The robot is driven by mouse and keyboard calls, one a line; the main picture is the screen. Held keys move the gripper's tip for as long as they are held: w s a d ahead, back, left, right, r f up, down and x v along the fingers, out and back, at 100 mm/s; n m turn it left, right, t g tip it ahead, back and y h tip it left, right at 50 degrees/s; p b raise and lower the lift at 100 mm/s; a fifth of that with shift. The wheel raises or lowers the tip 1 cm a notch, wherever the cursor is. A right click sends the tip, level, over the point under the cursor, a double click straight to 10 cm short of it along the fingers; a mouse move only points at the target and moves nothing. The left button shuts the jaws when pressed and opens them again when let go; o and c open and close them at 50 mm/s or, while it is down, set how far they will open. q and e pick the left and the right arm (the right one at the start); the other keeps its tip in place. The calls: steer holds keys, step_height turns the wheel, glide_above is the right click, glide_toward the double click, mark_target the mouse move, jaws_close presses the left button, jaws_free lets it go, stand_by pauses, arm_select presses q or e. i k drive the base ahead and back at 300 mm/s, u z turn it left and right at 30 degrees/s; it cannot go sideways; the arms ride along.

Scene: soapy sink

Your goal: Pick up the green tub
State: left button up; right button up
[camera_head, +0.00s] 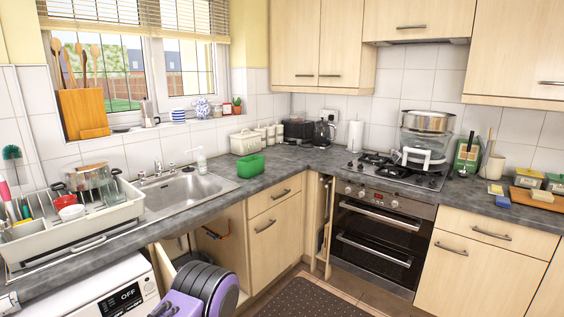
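The green tub (251,167) is a small, open-topped, bright green container. It stands upright on the dark grey counter (300,160), just right of the sink's far right corner. Nothing touches it that I can see, and its inside is mostly hidden by its front wall.
The steel sink (186,193) lies left of the tub, with a soap bottle (200,160) behind it. A cream bread bin (246,142) stands behind the tub. A dish rack (70,222) fills the left counter. A cupboard door stands open below. Counter right of the tub is clear.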

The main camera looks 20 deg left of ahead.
mark_target(249, 167)
steer(key=u, duration=0.1)
steer(key=i, duration=2.15)
steer(key=u, duration=0.5)
